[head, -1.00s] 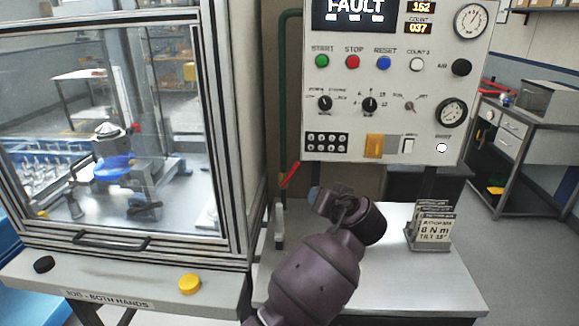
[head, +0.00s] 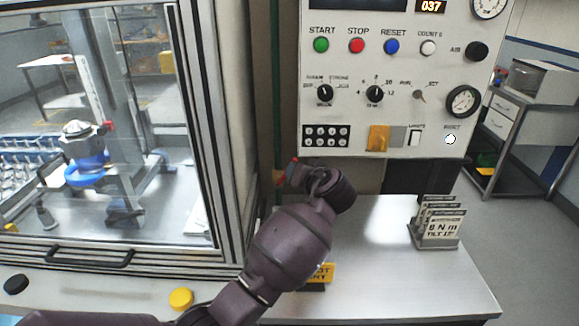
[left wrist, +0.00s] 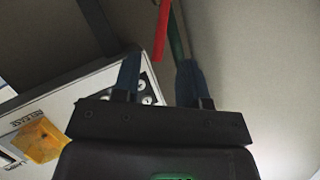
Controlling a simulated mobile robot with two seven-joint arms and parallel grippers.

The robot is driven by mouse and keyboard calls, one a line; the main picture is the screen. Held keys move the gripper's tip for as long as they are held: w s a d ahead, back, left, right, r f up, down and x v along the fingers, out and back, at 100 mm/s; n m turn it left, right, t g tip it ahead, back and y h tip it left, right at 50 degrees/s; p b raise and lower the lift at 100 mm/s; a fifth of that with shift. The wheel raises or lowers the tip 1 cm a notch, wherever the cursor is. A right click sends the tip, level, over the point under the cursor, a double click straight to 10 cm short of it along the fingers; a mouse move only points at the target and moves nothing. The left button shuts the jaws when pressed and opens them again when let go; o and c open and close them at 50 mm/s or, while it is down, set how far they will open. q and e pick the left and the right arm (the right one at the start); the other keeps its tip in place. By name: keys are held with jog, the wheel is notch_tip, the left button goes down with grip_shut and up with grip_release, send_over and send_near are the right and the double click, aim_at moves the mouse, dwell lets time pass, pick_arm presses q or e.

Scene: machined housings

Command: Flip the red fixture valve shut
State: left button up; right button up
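The red valve handle (left wrist: 162,30) shows in the left wrist view as a long bar beside a green pipe (left wrist: 178,42). Its lower end appears between the two fingertips and a little past them; I see no contact. My left gripper (left wrist: 158,62) is open and empty, with its two bluish fingers spread. In the head view only a small red part of the handle (head: 294,162) shows behind my left wrist, near the green pipe (head: 276,100). My wrist hides the gripper and most of the valve there. My right gripper is in neither view.
A control panel (head: 390,70) hangs right of the pipe. Its orange part (left wrist: 40,140) shows in the left wrist view. A glass-doored machine (head: 235,120) stands close on the left. A card holder (head: 436,242) is on the bench (head: 400,285); the bench middle is mostly clear.

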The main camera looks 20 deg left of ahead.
pick_arm(q)
jog(key=x, duration=0.7)
jog(key=shift+p, duration=0.3)
grip_shut()
